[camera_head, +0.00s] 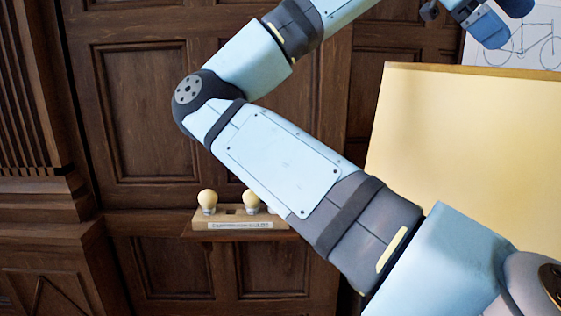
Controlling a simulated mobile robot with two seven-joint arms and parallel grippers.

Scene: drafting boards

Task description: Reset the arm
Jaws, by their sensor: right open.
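My right arm (280,160) fills much of the head view. It rises from the lower right, bends at an elbow on the left and runs back out through the top edge. My right gripper (496,22) shows at the top right corner, partly cut off by the frame edge. It is open, and I see nothing held in it. It shows in front of or beside a sheet with a bicycle drawing (535,45); I cannot tell the distance between them. My left gripper is not in view.
A pale yellow drafting board (465,150) stands at the right, partly behind my arm. A small wooden holder (215,222) with light bulbs (207,199) sits on a ledge, partly hidden by my forearm. Dark wood panelling (140,110) lies behind.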

